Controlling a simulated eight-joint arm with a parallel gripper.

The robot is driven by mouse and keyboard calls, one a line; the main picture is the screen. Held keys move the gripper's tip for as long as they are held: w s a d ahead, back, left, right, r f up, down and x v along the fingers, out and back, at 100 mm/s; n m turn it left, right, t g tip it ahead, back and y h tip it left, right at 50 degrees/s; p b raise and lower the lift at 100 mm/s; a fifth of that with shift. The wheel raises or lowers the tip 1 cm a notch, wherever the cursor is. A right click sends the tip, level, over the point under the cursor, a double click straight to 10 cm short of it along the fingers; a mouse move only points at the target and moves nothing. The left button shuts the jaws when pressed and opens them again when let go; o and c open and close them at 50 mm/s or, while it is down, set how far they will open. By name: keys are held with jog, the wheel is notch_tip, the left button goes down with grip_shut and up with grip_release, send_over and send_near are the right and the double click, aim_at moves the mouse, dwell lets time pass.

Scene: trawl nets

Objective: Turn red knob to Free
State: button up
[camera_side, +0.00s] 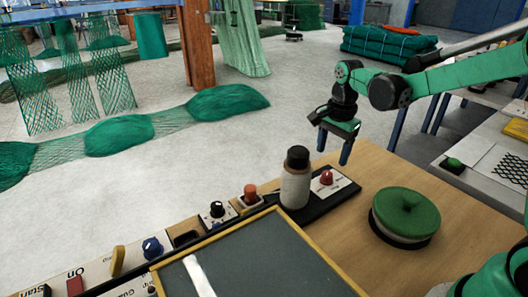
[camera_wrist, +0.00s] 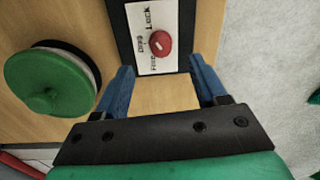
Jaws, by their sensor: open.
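The red knob (camera_side: 326,178) sits on a white label plate on a dark base at the wooden table's far edge. In the wrist view the red knob (camera_wrist: 161,43) shows a short pale mark; exactly where it points is hard to tell.
A dark-capped pale cylinder (camera_side: 296,180) stands close left of the knob. A green round lidded object (camera_side: 406,214) is on the table to the right. A yellow-framed dark board (camera_side: 255,262) and a row of other knobs and switches lie left. Bare wood lies between.

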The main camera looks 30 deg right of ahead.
aim_at(328, 173)
jog(key=shift+w+d+f+m, duration=0.15)
jog(key=shift+f+m, duration=0.15)
jog(key=shift+f, duration=2.75)
grip_shut()
